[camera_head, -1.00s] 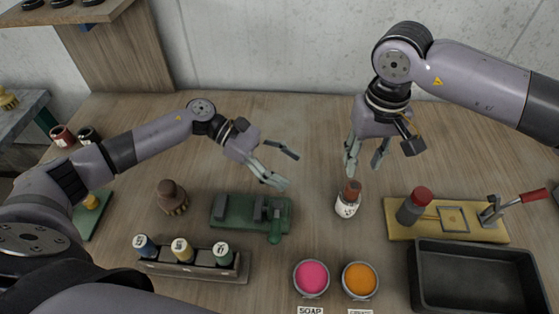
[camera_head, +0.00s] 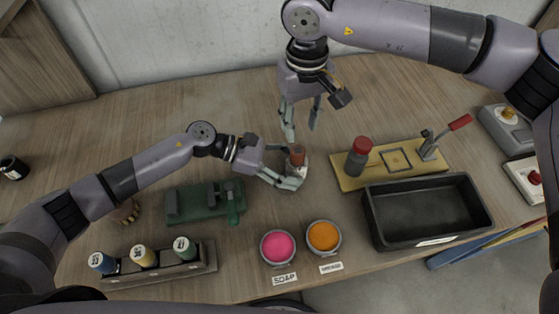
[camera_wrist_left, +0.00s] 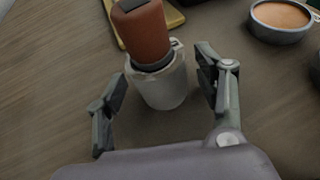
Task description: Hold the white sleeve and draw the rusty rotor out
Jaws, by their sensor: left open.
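The rusty rotor (camera_head: 297,154) stands upright in the white sleeve (camera_head: 302,171) on the table. In the left wrist view the reddish-brown rotor (camera_wrist_left: 141,36) rises out of the sleeve (camera_wrist_left: 161,84), with a dark ring between them. My left gripper (camera_head: 288,172) is open, with its fingers on either side of the sleeve; in the left wrist view (camera_wrist_left: 165,98) gaps show between the fingers and the sleeve. My right gripper (camera_head: 301,128) points down above and near the rotor. Its fingers are apart with nothing between them.
A yellow board (camera_head: 345,180) with a red-capped bottle (camera_head: 360,154) lies to the right, by a black tray (camera_head: 440,241). Pink (camera_head: 278,246) and orange (camera_head: 324,236) pots stand in front. A green fixture (camera_head: 192,203) and a spool rack (camera_head: 198,258) are left.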

